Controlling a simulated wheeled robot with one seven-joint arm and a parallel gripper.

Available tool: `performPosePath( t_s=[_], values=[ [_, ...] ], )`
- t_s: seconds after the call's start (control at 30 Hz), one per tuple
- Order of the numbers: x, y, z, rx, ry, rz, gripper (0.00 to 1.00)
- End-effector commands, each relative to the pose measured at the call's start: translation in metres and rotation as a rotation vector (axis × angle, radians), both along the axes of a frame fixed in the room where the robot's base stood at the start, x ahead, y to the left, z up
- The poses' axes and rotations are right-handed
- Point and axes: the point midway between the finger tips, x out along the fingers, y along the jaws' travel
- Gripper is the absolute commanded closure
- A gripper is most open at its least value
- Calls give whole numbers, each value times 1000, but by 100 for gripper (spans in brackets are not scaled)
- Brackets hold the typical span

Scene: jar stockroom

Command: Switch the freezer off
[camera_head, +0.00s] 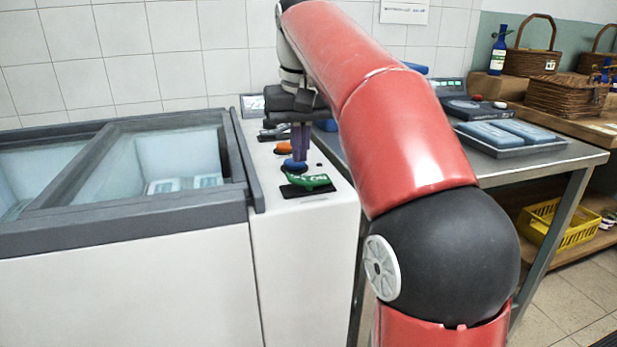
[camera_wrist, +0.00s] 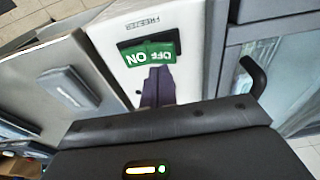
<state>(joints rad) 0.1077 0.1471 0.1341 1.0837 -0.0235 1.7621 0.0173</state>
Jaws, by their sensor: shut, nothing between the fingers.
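The freezer (camera_head: 120,235) fills the left of the head view, with its control panel on the right end. A green switch (camera_head: 306,183) on a black plate sits at the panel's near end. In the wrist view the green switch (camera_wrist: 152,53) reads ON and OFF, below a FREEZER label (camera_wrist: 140,22); I cannot tell which way it is set. In the wrist view my fingertips (camera_wrist: 157,76) are close beside the switch; contact is unclear.
An orange button (camera_head: 283,148) and a small display (camera_head: 252,106) are farther back on the panel. The freezer's glass lid (camera_head: 140,165) lies to the left. A metal table (camera_head: 500,165) with scales stands to the right, beyond my arm. A yellow crate (camera_head: 560,225) is below it.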

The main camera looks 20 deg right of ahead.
Motion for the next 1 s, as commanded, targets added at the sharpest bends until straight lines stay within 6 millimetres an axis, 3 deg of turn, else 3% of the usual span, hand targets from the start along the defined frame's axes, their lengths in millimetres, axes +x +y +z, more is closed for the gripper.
performPosePath(
  t_s=[1.0],
  values=[
    [0,0,-9,0,0,0,100]
  ],
)
